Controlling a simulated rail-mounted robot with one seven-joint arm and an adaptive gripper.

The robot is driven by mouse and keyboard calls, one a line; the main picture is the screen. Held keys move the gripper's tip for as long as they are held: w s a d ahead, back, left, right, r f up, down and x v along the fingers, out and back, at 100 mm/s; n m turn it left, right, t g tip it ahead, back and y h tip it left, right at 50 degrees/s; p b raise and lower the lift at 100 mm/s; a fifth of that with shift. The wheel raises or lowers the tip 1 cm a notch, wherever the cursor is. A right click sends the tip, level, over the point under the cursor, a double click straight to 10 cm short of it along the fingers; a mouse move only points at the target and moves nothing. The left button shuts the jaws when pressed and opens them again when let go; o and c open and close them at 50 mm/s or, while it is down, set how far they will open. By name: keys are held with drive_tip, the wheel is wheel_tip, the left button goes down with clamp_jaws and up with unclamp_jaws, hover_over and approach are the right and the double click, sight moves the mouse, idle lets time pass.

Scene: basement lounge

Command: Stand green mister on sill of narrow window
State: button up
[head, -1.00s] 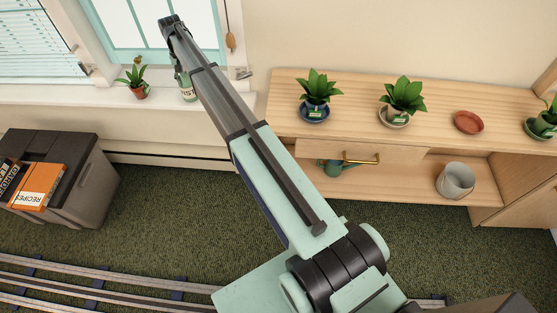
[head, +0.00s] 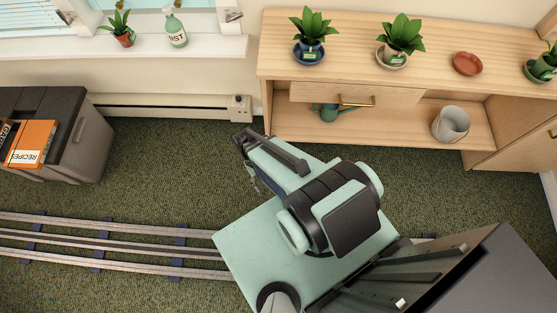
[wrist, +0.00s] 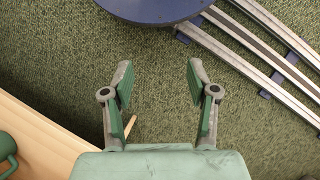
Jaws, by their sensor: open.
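The green mister (head: 175,27) stands upright on the white sill (head: 205,47) of the narrow window, to the right of a small potted plant. My gripper (wrist: 160,90) is open and empty in the wrist view, above the green carpet.
A potted plant (head: 123,29) stands on the sill left of the mister. A wooden shelf unit (head: 370,80) with plants, a watering can (head: 328,112) and a grey bucket (head: 450,124) is at the right. A storage box (head: 84,136) stands at the left. Rails (head: 110,245) cross the carpet.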

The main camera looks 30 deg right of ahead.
drive_tip(key=s+g, duration=0.1)
drive_tip(key=s, duration=0.9)
drive_tip(key=shift+s+r+n, duration=0.3)
drive_tip(key=shift+r, duration=0.15)
